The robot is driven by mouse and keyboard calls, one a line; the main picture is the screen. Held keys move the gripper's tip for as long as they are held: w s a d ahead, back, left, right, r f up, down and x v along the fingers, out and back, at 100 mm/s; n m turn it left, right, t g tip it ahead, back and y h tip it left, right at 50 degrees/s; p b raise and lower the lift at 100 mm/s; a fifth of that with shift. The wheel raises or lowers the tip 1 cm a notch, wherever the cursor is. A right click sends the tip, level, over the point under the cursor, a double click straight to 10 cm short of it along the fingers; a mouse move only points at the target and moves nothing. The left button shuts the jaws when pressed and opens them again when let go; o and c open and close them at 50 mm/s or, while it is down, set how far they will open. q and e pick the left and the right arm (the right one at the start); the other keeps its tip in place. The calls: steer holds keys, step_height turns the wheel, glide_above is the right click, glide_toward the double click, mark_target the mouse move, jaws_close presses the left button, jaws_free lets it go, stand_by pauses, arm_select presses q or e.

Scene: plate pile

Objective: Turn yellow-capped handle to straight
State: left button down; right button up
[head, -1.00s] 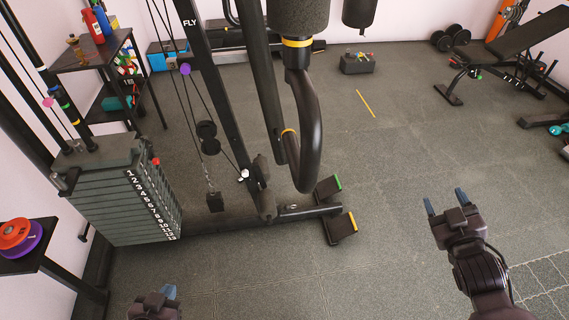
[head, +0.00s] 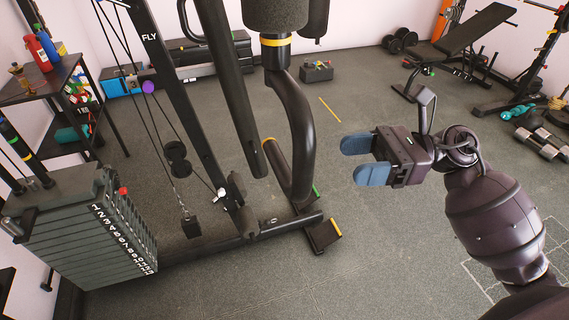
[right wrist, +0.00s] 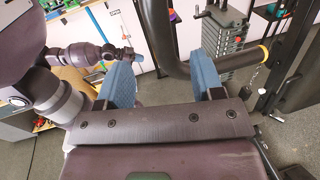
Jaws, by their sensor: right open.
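The yellow-capped handle (head: 301,140) is a thick black curved tube hanging from the machine's padded arm. It has a yellow ring at its top and a yellow rim at its free end, and it bends round like a hook. My right gripper (head: 362,159) is open and empty, to the right of the handle and apart from it, with its blue fingers pointing left at it. In the right wrist view the handle (right wrist: 216,64) shows beyond the open fingers, its yellow end at the right. My left gripper (right wrist: 113,51) is small there, behind a right finger; its jaws are unclear.
The weight stack (head: 88,235) stands at the left, with the machine's upright and cables beside it. A black foot bar (head: 240,238) crosses the floor below the handle. A bench (head: 455,50) and dumbbells (head: 540,142) are at the right. The middle floor is clear.

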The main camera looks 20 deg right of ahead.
steer(key=w+a+p, duration=0.1)
steer(key=a, duration=0.9)
steer(key=shift+w+a, duration=0.35)
steer(key=shift+p, duration=0.3)
jaws_close()
